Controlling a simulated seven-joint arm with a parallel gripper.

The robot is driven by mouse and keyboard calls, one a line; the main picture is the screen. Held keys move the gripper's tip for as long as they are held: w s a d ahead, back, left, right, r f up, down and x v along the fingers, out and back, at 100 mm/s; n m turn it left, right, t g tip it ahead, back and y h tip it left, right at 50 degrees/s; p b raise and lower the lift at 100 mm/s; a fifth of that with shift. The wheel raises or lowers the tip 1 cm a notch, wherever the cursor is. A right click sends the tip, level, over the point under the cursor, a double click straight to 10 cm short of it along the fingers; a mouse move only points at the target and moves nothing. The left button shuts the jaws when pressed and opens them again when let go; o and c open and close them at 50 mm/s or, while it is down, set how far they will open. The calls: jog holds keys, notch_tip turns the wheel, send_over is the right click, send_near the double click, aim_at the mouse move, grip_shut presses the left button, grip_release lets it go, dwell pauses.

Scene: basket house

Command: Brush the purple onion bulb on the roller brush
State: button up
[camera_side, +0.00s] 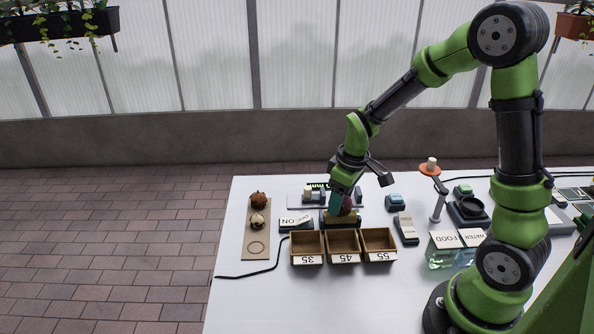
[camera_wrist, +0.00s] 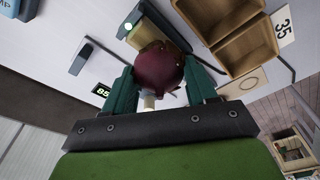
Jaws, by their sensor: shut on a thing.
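The dark purple onion bulb (camera_wrist: 160,68) is between the two teal fingers of my gripper (camera_wrist: 163,88) in the wrist view, and my gripper is shut on it. In the side view the bulb (camera_side: 347,206) shows partly behind the fingers of my gripper (camera_side: 340,206). It is held low over a dark, yellowish-edged unit (camera_side: 342,223) behind the middle box, which seems to be the roller brush. The fingers and bulb hide most of the brush, so I cannot tell whether they touch.
Open wooden boxes marked 35 (camera_side: 306,248), 45 (camera_side: 343,247) and 55 (camera_side: 379,245) stand just in front. A board (camera_side: 257,235) at left carries a brown bulb (camera_side: 258,199), a pale bulb (camera_side: 257,222) and an empty ring. A lamp-like stand (camera_side: 438,205) rises at right.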

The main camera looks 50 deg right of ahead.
jog(key=shift+w+a, duration=0.1)
jog(key=shift+w+a, duration=0.3)
jog(key=shift+w, duration=0.05)
dwell(0.3)
jog(key=shift+s+d, duration=0.15)
jog(key=shift+s+d, duration=0.25)
jog(key=shift+s, duration=0.05)
dwell(0.5)
jog(key=shift+w+a, duration=0.45)
jog(key=shift+s+d, duration=0.15)
jog(key=shift+s+d+f, duration=0.1)
jog(key=shift+s+d, duration=0.2)
